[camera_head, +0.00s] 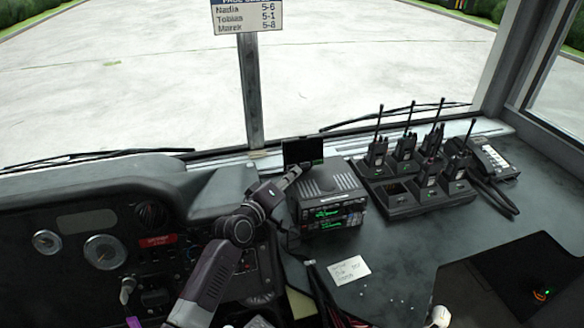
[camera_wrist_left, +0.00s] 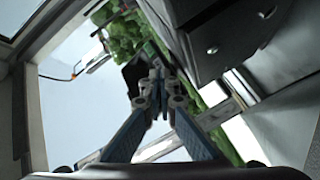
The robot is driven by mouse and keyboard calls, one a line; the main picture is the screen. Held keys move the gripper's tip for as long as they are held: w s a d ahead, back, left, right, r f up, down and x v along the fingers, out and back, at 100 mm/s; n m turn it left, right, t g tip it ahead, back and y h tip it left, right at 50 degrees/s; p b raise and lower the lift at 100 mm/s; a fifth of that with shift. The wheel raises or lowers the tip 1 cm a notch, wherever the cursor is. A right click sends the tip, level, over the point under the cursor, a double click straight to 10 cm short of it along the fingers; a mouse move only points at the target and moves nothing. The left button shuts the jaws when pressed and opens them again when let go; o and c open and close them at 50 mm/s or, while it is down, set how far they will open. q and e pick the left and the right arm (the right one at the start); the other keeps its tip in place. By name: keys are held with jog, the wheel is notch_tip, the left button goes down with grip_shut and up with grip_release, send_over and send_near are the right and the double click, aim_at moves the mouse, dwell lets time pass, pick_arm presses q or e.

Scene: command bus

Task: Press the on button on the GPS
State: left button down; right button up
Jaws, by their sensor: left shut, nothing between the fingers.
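The GPS appears to be the small dark screen (camera_head: 302,151) at the foot of the windshield post, behind the radio unit. Its on button is too small or hidden to make out. My left gripper (camera_head: 296,170) is shut and empty, with its tips just below and in front of the screen. In the left wrist view, the closed fingertips (camera_wrist_left: 157,72) point at a dark panel (camera_wrist_left: 132,72), likely the GPS, partly hidden behind them. I cannot tell whether they touch it.
The radio unit (camera_head: 330,193) stands right beside my left gripper. A charger rack (camera_head: 405,210) with several handheld radios and a phone handset (camera_head: 494,158) sit further right. A paper note (camera_head: 348,269) lies on the console. Dashboard gauges (camera_head: 104,251) are at left.

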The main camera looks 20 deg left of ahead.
dwell(0.3)
pick_arm(q)
jog(key=shift+w+a+f, duration=0.1)
jog(key=shift+w+a, duration=0.15)
jog(key=shift+w, duration=0.15)
jog(key=shift+w+a+b, duration=0.2)
jog(key=shift+w+b, duration=0.05)
jog(key=shift+b, duration=0.25)
dwell(0.4)
dwell(0.3)
jog(key=shift+s+d+p, duration=0.4)
jog(key=shift+s+p, duration=0.25)
jog(key=shift+p, duration=0.1)
